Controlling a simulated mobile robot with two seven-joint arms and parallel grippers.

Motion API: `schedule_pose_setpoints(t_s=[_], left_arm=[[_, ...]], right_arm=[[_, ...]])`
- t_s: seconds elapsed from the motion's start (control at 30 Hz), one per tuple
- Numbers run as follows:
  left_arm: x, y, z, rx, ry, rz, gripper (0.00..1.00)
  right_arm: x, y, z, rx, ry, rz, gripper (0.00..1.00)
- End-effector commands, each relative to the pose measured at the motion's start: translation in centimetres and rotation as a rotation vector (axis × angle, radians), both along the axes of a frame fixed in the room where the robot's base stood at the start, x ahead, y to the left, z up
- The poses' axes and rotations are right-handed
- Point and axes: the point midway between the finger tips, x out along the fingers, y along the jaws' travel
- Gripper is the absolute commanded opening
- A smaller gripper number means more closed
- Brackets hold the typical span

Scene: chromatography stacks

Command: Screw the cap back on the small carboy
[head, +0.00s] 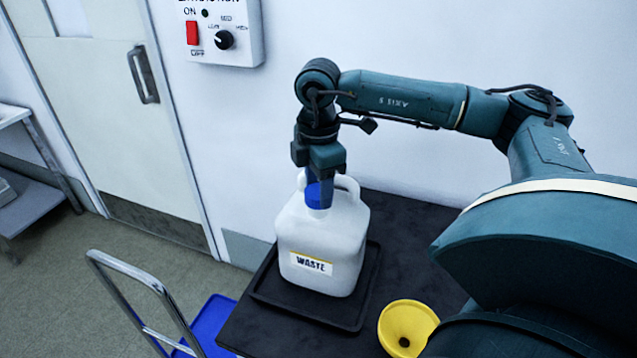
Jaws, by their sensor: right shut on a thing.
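A white carboy (323,240) with a "WASTE" label stands upright in a black tray (270,292) on a dark bench. A blue cap (314,196) is at the mouth of its neck. My right gripper (319,180) points straight down over the carboy and is shut on the blue cap. The fingers hide part of the cap, and I cannot tell how far it is threaded on. My left gripper is not in view.
A yellow funnel (405,325) lies on the bench right of the tray. A blue cart (205,325) with a metal handle stands left of the bench. An extraction switch box (222,32) is on the wall behind. My right arm spans the right side.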

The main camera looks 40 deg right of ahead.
Motion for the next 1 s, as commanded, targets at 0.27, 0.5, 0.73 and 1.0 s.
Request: schedule_pose_setpoints(t_s=[0.27,0.5,0.73,1.0], left_arm=[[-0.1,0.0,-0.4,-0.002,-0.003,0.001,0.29],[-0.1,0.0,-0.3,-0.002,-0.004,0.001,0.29],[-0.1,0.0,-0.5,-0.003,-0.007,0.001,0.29],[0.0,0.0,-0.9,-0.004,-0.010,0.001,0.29]], right_arm=[[0.0,0.0,-0.8,0.000,0.000,0.000,0.25],[0.0,0.0,-0.7,0.000,0.000,0.000,0.25],[0.0,0.0,-1.1,0.000,0.000,0.000,0.25],[0.0,0.0,-1.9,0.000,0.000,0.000,0.25]])
